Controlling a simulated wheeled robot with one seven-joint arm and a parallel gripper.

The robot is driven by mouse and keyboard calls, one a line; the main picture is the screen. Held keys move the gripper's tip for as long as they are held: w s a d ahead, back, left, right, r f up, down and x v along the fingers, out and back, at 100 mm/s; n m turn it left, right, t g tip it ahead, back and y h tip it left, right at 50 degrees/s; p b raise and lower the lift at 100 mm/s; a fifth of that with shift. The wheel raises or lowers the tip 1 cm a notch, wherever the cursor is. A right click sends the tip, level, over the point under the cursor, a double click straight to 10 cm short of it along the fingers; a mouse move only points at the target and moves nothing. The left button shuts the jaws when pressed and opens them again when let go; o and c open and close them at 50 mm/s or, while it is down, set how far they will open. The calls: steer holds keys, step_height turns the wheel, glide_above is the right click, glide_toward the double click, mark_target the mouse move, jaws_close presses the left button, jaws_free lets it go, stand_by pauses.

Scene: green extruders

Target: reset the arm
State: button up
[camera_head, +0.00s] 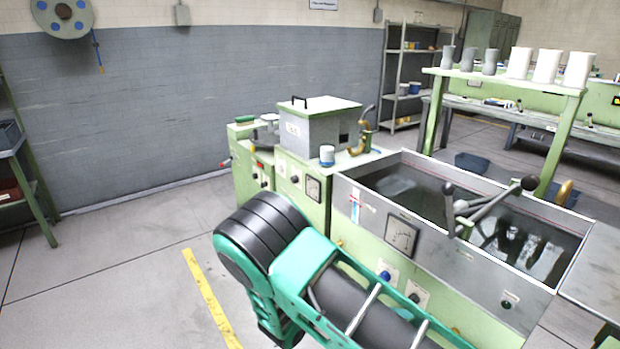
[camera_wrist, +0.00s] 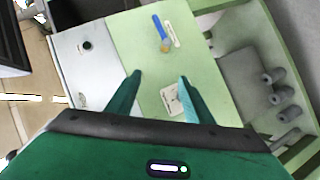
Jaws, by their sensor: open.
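My gripper (camera_wrist: 160,82) shows in the wrist view with its two green fingers apart and nothing between them. Beyond the fingers is a light green panel with a white square plate (camera_wrist: 171,101). A small blue and orange item (camera_wrist: 160,33) is on the same panel, above the plate in the picture. In the head view my green and black arm reaches across the lower middle, in front of the green machine (camera_head: 313,205). I cannot make out the gripper's fingers there. I cannot tell how far the fingers are from the panel.
The machine has an open metal tank (camera_head: 415,187) with dark lever handles (camera_head: 470,203) above it. A grey lidded box (camera_head: 318,126) and a small white and blue cup (camera_head: 327,155) stand on the machine. White cylinders (camera_head: 546,66) stand on a green shelf.

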steer(key=s+d+r+m+g+y, duration=0.1)
steer(key=s+d+r+g+y, duration=0.25)
steer(key=d+r, duration=0.4)
steer(key=s+d+r+m+g+y, duration=0.2)
steer(key=s+d+r+y, duration=0.3)
steer(key=d+r, duration=0.25)
steer(key=s+d+r+t+y, duration=0.1)
steer(key=s+r+t+y, duration=0.1)
steer(key=s+r, duration=0.3)
steer(key=s+d+r+t+y, duration=0.1)
steer(key=s+r, duration=0.4)
steer(key=s, duration=0.7)
steer(key=d+y, duration=0.1)
steer(key=y, duration=0.1)
steer(key=shift+s+r+t+y, duration=0.2)
steer(key=shift+s+t+y, duration=0.15)
steer(key=shift+w+d+f, duration=0.1)
steer(key=shift+w+f, duration=0.15)
steer(key=shift+w, duration=0.4)
